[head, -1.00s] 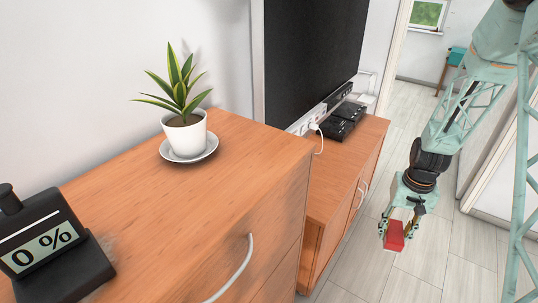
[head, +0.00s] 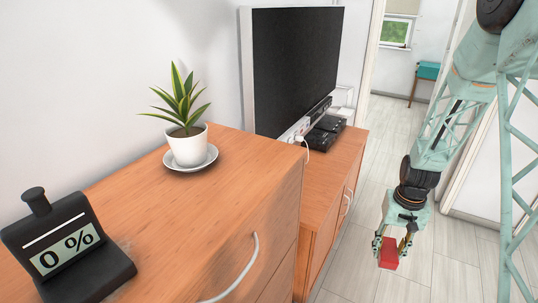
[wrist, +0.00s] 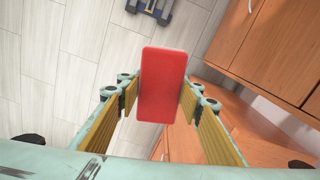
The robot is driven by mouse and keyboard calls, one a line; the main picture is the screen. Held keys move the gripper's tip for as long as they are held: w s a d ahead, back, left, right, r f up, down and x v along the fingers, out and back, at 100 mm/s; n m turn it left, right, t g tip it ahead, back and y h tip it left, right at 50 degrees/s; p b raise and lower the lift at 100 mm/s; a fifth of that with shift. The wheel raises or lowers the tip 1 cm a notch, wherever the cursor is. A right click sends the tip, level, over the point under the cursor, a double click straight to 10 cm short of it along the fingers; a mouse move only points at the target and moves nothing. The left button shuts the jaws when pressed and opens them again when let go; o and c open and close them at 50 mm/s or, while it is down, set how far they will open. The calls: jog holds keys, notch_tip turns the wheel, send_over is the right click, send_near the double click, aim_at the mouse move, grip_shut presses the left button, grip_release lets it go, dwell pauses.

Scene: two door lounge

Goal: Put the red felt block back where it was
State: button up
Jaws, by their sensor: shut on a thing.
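My gripper (head: 392,247) is shut on the red felt block (head: 388,255) and holds it in the air over the floor, to the right of the wooden cabinets in the head view. The red block also shows in the wrist view (wrist: 163,85), upright between the yellow-lined fingers of the gripper (wrist: 162,100). The spot where the block was before does not show for certain in any frame.
A wooden dresser (head: 215,220) carries a potted plant (head: 187,140) on a saucer and a black device reading 0 % (head: 68,245). Behind stands a lower cabinet (head: 340,165) with black boxes (head: 325,132) before a television (head: 293,70). Floor at right is clear.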

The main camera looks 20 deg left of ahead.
jog(key=shift+r, duration=0.1)
jog(key=s+a+r+m+p, duration=0.2)
jog(key=a+r+m+p, duration=0.3)
jog(key=a+r+m, duration=0.95)
jog(key=s+a+r+m+p, duration=0.1)
jog(key=s+a+r+m, duration=0.1)
jog(key=a+r, duration=0.3)
jog(key=s+a+r+m+p, duration=0.1)
jog(key=s+a+r, duration=0.3)
jog(key=r, duration=0.8)
jog(key=s+a+r+m+p, duration=0.1)
jog(key=s+a+r+m, duration=0.2)
jog(key=r, duration=0.6)
jog(key=shift+s+a+r+p, duration=0.35)
jog(key=shift+s+a, duration=0.1)
jog(key=shift+a, duration=0.85)
jog(key=shift+w, duration=0.1)
jog(key=w+a, duration=0.3)
jog(key=a, duration=0.1)
jog(key=w+a+f, duration=0.1)
jog(key=w+a, duration=0.2)
jog(key=a, duration=0.1)
jog(key=w+a+p, duration=0.1)
jog(key=w+a, duration=0.2)
jog(key=shift+w+a+f, duration=0.2)
jog(key=shift+w+a, duration=0.05)
jog(key=shift+a, duration=0.15)
